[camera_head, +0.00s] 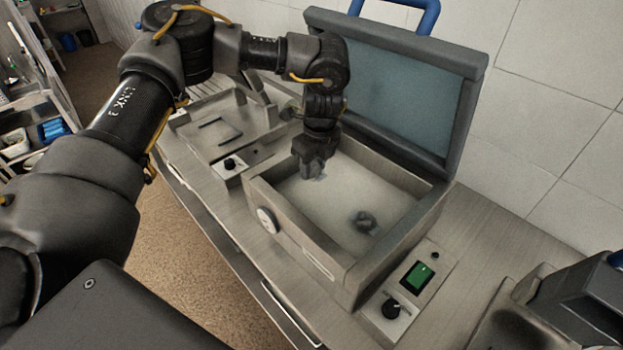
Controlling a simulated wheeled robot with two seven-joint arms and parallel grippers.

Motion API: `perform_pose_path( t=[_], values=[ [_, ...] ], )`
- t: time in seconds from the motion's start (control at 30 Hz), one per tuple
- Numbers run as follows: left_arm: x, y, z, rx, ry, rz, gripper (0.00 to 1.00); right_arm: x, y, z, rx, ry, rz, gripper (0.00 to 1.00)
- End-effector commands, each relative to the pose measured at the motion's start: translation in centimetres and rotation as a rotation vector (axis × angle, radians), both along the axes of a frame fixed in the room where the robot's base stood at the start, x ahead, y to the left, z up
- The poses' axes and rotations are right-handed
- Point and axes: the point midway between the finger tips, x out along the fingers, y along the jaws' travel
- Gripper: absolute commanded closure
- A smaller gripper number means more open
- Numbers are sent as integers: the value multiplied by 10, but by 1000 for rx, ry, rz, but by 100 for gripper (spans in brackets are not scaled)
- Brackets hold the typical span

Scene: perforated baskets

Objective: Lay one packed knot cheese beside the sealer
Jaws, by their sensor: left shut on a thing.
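The sealer (300,237) stands on the counter with its lid (410,95) raised and its pale chamber open. My left gripper (316,176) points down into the left part of the chamber. It is shut on a small packed piece (320,177), mostly hidden by the fingers, with only a pale bluish bit showing. I cannot tell whether that piece touches the chamber floor. My right gripper is not in view.
A low grey device (215,133) with a knob stands left of the sealer. A control panel (408,290) with a green display is at the sealer's front right. The counter (490,240) is bare right of the sealer. A dark object (585,305) fills the lower right corner.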

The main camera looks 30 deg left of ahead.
Motion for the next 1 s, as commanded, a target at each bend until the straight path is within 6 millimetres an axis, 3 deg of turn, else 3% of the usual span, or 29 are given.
perform_pose_path(
  t=[0.1, 0.4, 0.8, 0.87, 1.0],
  values=[
    [-20, -16, 21, 1, -4, -7, 86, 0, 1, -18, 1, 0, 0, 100],
    [-69, -52, 48, 3, -2, -3, 86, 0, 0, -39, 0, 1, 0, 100],
    [-86, -64, 60, -1, 1, 22, 86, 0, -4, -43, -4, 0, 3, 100],
    [-86, -63, 60, -5, 1, 72, 86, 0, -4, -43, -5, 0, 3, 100],
    [-87, -59, 60, -21, -1, 334, 86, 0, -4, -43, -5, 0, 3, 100]
  ],
)
